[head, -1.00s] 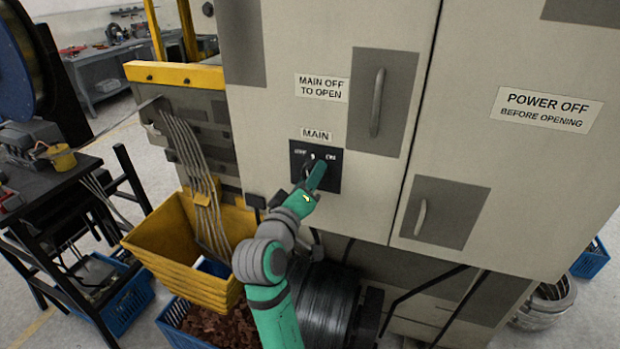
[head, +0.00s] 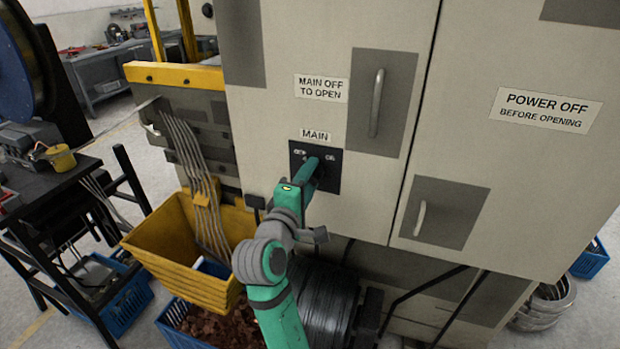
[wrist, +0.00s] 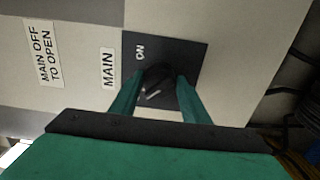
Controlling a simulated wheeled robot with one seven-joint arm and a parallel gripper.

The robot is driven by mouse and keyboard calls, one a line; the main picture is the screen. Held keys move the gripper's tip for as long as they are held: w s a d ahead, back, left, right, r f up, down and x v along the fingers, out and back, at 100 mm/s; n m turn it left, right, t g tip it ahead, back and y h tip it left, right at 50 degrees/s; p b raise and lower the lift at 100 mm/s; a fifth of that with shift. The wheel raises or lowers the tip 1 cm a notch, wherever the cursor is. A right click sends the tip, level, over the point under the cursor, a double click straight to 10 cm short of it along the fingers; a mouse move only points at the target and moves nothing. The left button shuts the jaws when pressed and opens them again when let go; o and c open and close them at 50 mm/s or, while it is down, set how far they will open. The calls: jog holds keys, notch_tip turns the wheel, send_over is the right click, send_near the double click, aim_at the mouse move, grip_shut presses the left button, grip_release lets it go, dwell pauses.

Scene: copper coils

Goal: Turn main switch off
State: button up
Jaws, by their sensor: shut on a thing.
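The main switch is a dark rotary knob (wrist: 153,92) on a black plate (head: 331,180) below the "MAIN" label (head: 315,135). In the wrist view the plate (wrist: 195,60) shows the word "ON", and the knob lies between the two green fingers. My gripper (wrist: 158,88) is closed on the knob. The knob's exact pointing direction is hard to read.
The grey cabinet (head: 285,50) has a door handle (head: 376,103) right of the switch and a lower handle (head: 420,218). A yellow bin (head: 165,245) and a black coil (head: 330,300) stand below. A "MAIN OFF TO OPEN" sign (head: 321,88) is above.

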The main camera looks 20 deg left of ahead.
dwell(0.4)
jog(key=o, duration=1.1)
jog(key=shift+c, duration=0.2)
jog(key=shift+s, duration=0.1)
jog(key=s, duration=1)
jog(key=shift+s, duration=0.35)
